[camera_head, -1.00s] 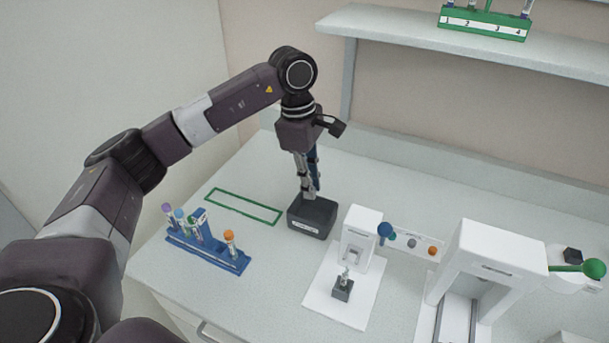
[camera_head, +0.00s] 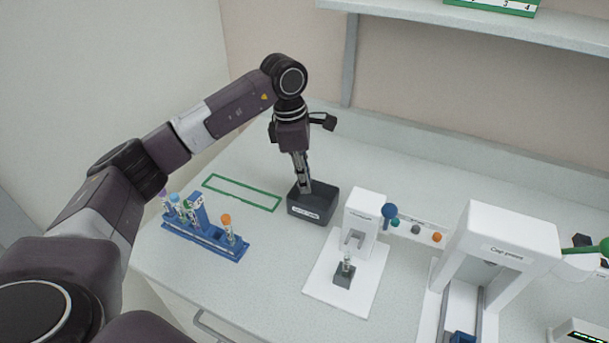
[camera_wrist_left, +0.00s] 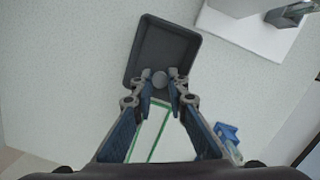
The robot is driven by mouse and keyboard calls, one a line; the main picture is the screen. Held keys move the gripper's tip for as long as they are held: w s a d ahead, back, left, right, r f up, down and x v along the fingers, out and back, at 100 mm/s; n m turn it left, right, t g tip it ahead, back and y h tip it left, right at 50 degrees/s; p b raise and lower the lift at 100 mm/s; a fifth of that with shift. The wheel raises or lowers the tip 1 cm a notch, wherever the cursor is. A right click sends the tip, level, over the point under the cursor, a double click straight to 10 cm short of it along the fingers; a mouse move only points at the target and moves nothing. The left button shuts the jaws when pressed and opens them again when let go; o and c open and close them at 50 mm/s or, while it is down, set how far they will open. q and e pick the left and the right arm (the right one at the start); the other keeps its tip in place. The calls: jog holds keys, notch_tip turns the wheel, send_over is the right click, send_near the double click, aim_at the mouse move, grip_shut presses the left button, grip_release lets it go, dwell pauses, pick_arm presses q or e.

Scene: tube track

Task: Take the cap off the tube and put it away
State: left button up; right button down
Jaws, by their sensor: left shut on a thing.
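My left gripper (camera_head: 304,188) points down at the dark grey bin (camera_head: 310,209), with its fingertips at the bin's opening. In the left wrist view, my left gripper (camera_wrist_left: 160,88) is shut on a small round grey cap (camera_wrist_left: 160,77), which shows between the fingertips over the bin (camera_wrist_left: 185,36). The cap is hidden in the head view. A clear tube (camera_head: 347,262) stands upright in a small dark block (camera_head: 344,277) on the white base of a white device (camera_head: 361,220); no cap shows on it. My right gripper is out of view.
A blue rack (camera_head: 205,240) with several capped tubes stands at the left, near a green outline (camera_head: 240,193) on the table. The cap press (camera_head: 505,240) stands at the right. A shelf (camera_head: 480,25) runs along the back wall.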

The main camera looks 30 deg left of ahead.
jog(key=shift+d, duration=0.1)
pick_arm(q)
jog(key=o, duration=0.7)
jog(key=shift+o, duration=0.2)
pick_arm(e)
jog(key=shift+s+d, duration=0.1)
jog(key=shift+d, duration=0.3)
pick_arm(q)
jog(key=shift+r, duration=0.1)
notch_tip(320, 180, up, 12)
jog(key=a, duration=0.1)
jog(key=shift+s+a+f, duration=0.2)
jog(key=shift+s+a, duration=0.05)
jog(key=shift+s, duration=0.15)
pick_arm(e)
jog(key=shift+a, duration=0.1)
pick_arm(q)
jog(key=shift+r, duration=0.1)
